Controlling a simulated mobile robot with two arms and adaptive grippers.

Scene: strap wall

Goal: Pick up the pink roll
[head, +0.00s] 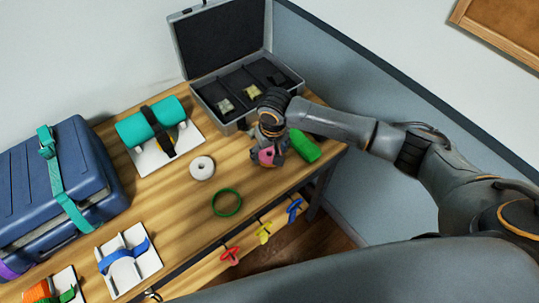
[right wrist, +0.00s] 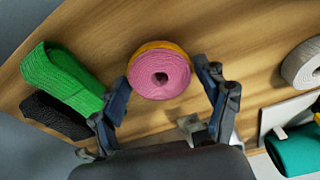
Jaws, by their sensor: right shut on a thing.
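The pink roll (head: 266,156) is at the right end of the wooden table, partly hidden by my right gripper (head: 269,148). Whether the roll is clear of the table I cannot tell. My left gripper is not in view.
A green roll (head: 305,146) lies close on the right of the gripper. A white roll (head: 202,168) and a green ring (head: 227,202) lie to the left. An open grey case (head: 203,105) stands behind. Coloured clips (head: 263,233) hang on the front edge.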

